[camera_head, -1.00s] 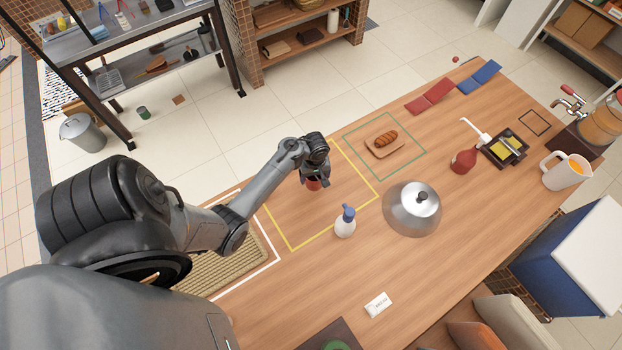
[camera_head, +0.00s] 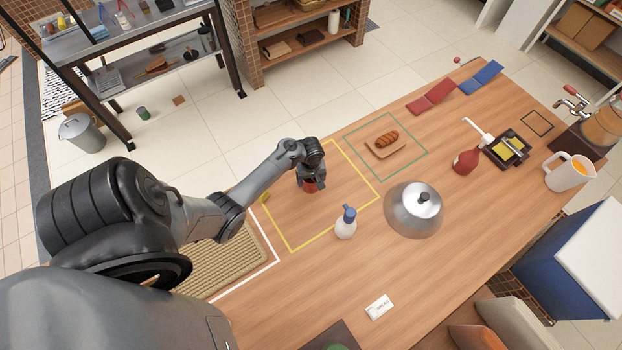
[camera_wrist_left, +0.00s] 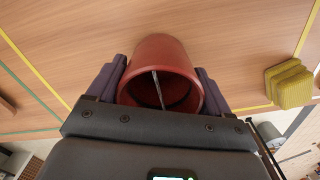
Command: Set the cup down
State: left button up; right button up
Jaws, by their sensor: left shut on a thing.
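A red cup (camera_wrist_left: 160,60) sits between the two fingers of my left gripper (camera_wrist_left: 160,88) in the left wrist view, with its dark opening toward the camera. A thin light strip shows inside its mouth. In the head view the left gripper (camera_head: 312,184) is shut on the cup (camera_head: 310,187), inside the yellow outline (camera_head: 335,226) on the table. The gripper hides much of the cup there. I cannot tell whether the cup's base touches the wood. My right gripper is not in view.
A white spray bottle with a blue top (camera_head: 346,222) and a metal dome (camera_head: 414,209) stand to the right. Bread on a small board (camera_head: 386,145) lies in the green outline. A yellow sponge (camera_wrist_left: 289,84) lies near the cup. The table within the yellow outline is mostly clear.

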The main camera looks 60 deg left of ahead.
pick_arm(q)
jog(key=shift+f, duration=0.15)
jog(key=o, duration=1.2)
jog(key=shift+c, duration=0.2)
notch_tip(320, 180, up, 11)
jog(key=p, duration=0.3)
jog(key=s+d+r+m+t, duration=0.1)
jog(key=s+d+r+m, duration=0.3)
jog(key=d, duration=0.4)
jog(key=s+d+r+m+t, duration=0.1)
jog(key=s+d+r+m, duration=0.3)
jog(key=d, duration=0.5)
jog(key=s+d+r+m+t, duration=0.1)
jog(key=s+d+r+m, duration=0.3)
jog(key=d+r+m, duration=0.3)
jog(key=shift+d+r+m+t, duration=0.25)
jog(key=shift+d+m+t, duration=0.05)
jog(key=shift+d+m, duration=0.4)
jog(key=shift+r, duration=0.1)
